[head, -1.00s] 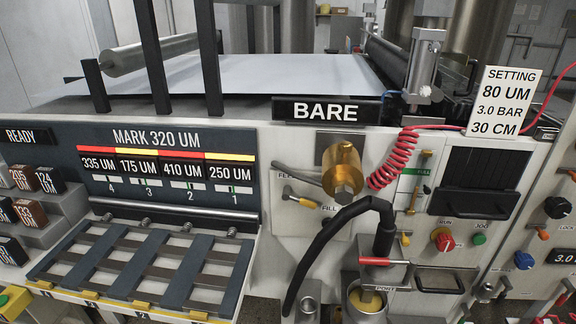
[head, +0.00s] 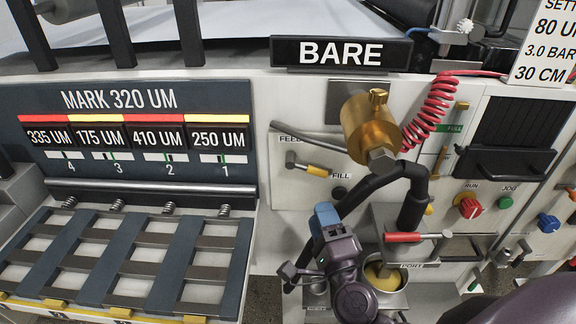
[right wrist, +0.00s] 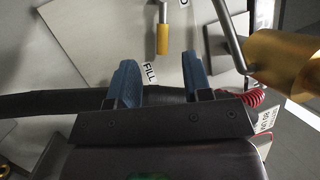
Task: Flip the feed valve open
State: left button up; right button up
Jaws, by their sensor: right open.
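A small lever with a yellow grip (head: 318,170) is on the pale panel, just below the FEED label (head: 291,139) and left of the FILL label (head: 341,175). The yellow grip also shows in the right wrist view (right wrist: 163,38). A long grey lever (head: 305,136) runs along the FEED label to a brass cylinder (head: 372,128). I cannot tell for sure which lever is the feed valve. My right gripper (head: 325,217) is below the yellow grip, apart from it. Its blue fingers are open and empty in the right wrist view (right wrist: 160,78). My left gripper is not in view.
A thick black hose (head: 378,184) arches close by my right gripper. A red-handled lever (head: 405,237) and an open pot (head: 384,276) are to the right and below. A coiled red cable (head: 430,112) hangs beside the brass cylinder. A slotted rack (head: 140,225) is at left.

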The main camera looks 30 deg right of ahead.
aim_at(319, 175)
jog(key=w+d+m+h, duration=0.1)
jog(key=w, duration=0.1)
jog(key=w+d+r+m+p, duration=0.1)
jog(key=w+d+m, duration=0.1)
jog(key=w, duration=0.1)
jog(key=w+d+r+m+g+h+p, duration=0.1)
jog(key=w, duration=0.2)
jog(key=shift+w+d+r+h, duration=0.15)
jog(key=shift+d+r+h, duration=0.1)
jog(key=shift+d+h, duration=0.1)
jog(key=shift+x, duration=0.75)
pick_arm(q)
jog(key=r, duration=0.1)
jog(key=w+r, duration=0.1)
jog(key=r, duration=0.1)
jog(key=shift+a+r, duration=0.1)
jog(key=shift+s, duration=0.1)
pick_arm(e)
jog(key=shift+c, duration=0.8)
grip_shut()
